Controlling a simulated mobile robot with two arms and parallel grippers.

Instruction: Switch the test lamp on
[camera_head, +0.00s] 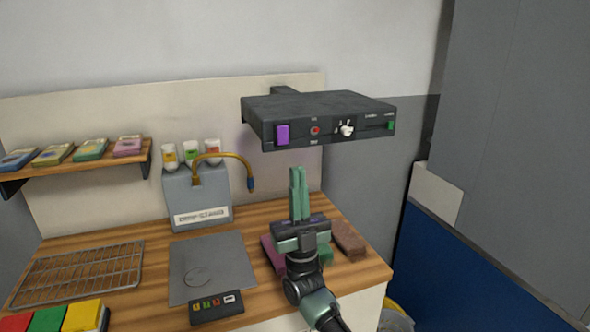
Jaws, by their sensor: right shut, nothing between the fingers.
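A dark control box (325,118) is fixed to the wall panel above the counter. Its front carries a purple rocker or button (282,134), a small red button (315,131), a white knob (347,131) and a green part (391,126) at the right end. The labels are too small to read. No lamp is plainly recognisable. My right gripper (298,172) points up below the box, apart from it, with its green fingers together and nothing between them. My left gripper is not in view.
A wooden counter (155,262) holds a wire rack (80,275), a grey plate (212,262), a small button panel (216,306) and a grey unit (198,200) with bottles and a curved brass spout (240,161). A shelf (75,165) hangs left. A blue panel (450,275) stands right.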

